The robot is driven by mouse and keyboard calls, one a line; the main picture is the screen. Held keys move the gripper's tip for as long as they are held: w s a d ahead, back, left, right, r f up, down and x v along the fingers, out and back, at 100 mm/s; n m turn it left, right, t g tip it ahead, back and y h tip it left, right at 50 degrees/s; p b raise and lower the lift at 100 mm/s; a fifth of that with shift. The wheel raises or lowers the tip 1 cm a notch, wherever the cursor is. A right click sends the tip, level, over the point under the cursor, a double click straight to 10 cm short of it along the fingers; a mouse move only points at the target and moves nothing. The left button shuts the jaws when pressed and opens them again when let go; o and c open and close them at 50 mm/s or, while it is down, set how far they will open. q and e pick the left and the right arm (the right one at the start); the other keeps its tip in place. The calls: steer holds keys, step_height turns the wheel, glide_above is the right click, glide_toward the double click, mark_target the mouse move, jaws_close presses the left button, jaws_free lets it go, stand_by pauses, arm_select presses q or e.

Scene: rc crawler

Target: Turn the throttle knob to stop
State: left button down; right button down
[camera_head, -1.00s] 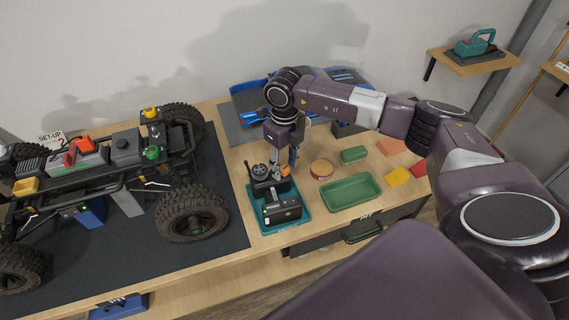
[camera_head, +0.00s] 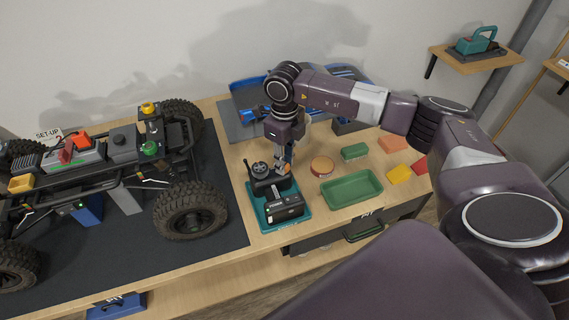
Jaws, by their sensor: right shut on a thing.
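A black controller (camera_head: 285,206) sits on a teal tray (camera_head: 268,228) on the wooden bench. It has a dark round wheel (camera_head: 260,170) on its top left. The orange throttle knob (camera_head: 279,163) shows as a small patch at the controller's top right. My right gripper (camera_head: 284,169) points down and is shut on the throttle knob; its fingers hide most of the knob. Which way the knob is turned cannot be made out. My left gripper is not in view.
The crawler (camera_head: 115,150) stands on a dark mat to the left. A green tray (camera_head: 352,190), a round red-rimmed tin (camera_head: 322,166), a green block (camera_head: 354,152) and several coloured pads lie right of the controller. Blue bins (camera_head: 248,97) stand behind my right gripper.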

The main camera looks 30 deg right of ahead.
steer(key=n+b, duration=0.4)
steer(key=n, duration=0.1)
steer(key=shift+f, duration=0.1)
steer(key=shift+n+b, duration=1.2)
steer(key=shift+n, duration=1.2)
steer(key=c, duration=1.7)
jaws_free()
step_height(320, 180, up, 12)
steer(key=shift+r, duration=0.15)
